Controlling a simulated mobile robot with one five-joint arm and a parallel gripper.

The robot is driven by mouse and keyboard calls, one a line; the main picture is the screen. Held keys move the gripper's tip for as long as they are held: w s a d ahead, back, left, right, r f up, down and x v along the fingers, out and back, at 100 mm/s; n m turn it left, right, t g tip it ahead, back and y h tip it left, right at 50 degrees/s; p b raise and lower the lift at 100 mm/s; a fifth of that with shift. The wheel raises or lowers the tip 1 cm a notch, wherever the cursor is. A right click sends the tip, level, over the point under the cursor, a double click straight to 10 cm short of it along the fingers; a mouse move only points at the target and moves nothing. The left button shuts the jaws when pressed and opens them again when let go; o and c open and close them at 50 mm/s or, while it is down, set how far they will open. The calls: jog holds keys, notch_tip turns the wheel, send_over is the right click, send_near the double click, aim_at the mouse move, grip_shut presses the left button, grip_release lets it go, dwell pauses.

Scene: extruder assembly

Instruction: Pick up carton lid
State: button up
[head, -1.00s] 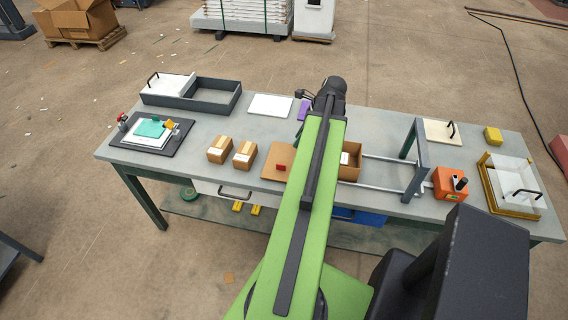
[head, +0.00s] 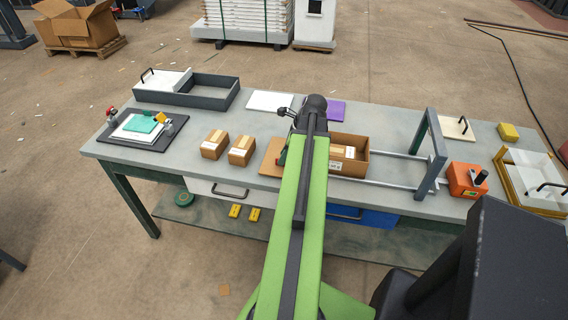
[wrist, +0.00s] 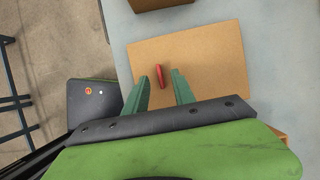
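The carton lid (wrist: 215,62) is a flat brown cardboard panel with a small upright red tab (wrist: 160,75) on it, seen in the wrist view. In the head view the lid (head: 268,163) lies on the bench just left of the open carton (head: 348,170), partly hidden by my arm. My gripper (wrist: 160,79) is open over the lid. Its two green fingers stand on either side of the red tab with gaps to both. How far above the lid they are I cannot tell. The tab is hidden behind my arm in the head view.
Two small closed boxes (head: 215,144) stand left of the lid. The open carton holds a small box and sits by rails with a grey frame (head: 431,150). An orange unit (head: 462,180) is farther right. Dark trays (head: 205,98) and a white panel are at the back.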

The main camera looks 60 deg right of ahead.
jog(key=shift+b+x, duration=0.3)
jog(key=shift+x, duration=0.75)
jog(key=shift+r, duration=0.1)
jog(key=shift+c, duration=0.3)
grip_shut()
